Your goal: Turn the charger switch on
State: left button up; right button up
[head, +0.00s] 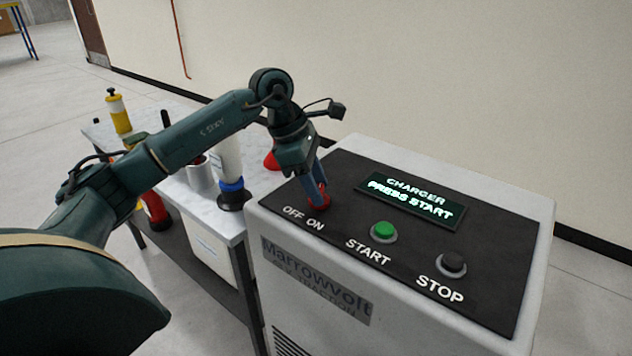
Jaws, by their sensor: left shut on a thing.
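The charger (400,316) is a light grey cabinet with a black sloped panel on top, at the right of the head view. Its display (411,202) is lit and reads "CHARGER PRESS START". The red charger switch (324,206) sits at the panel's left, above the words "OFF ON". My left gripper (319,197) reaches down from above and is shut on the red switch, and its fingers hide part of it. The exact turn of the switch is hard to see. A green START button (383,232) and a black STOP button (452,264) are to the right. My right gripper is not in view.
A white table (205,212) stands to the left of the charger. A plain wall (430,70) is behind. Open floor lies at the left.

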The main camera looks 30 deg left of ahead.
pick_arm(q)
jog(key=shift+r, duration=0.1)
jog(key=o, duration=1)
jog(key=v, duration=1.3)
jog(key=shift+s+a+p, duration=0.1)
jog(key=shift+p, duration=0.3)
